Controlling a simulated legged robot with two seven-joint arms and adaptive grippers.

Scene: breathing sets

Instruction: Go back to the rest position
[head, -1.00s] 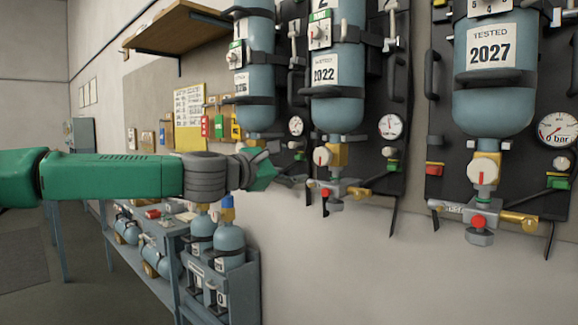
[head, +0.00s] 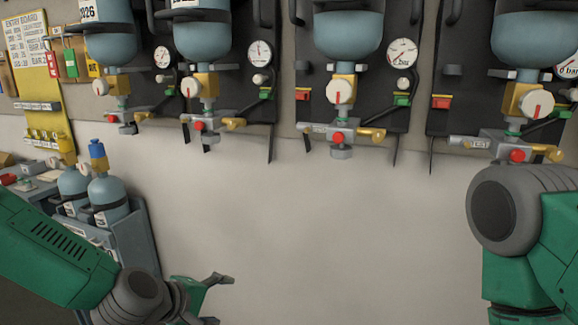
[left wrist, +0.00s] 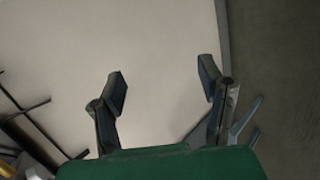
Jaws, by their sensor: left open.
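My left gripper (head: 222,298) is low in the head view, left of the middle, in front of the bare wall. Its fingers are spread and nothing is between them. In the left wrist view the same open fingers (left wrist: 165,88) stand apart against a pale surface. My right arm (head: 510,215) shows at the right edge of the head view, with a large grey joint in front of the rightmost breathing set. My right gripper is out of the frame.
Several blue cylinders (head: 347,32) hang on dark backplates (head: 392,115) with gauges (head: 402,52) and valves (head: 341,92). A rack (head: 138,245) with cylinders stands at the left, below a yellow entry board (head: 32,60). The wall (head: 330,220) below the sets is clear.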

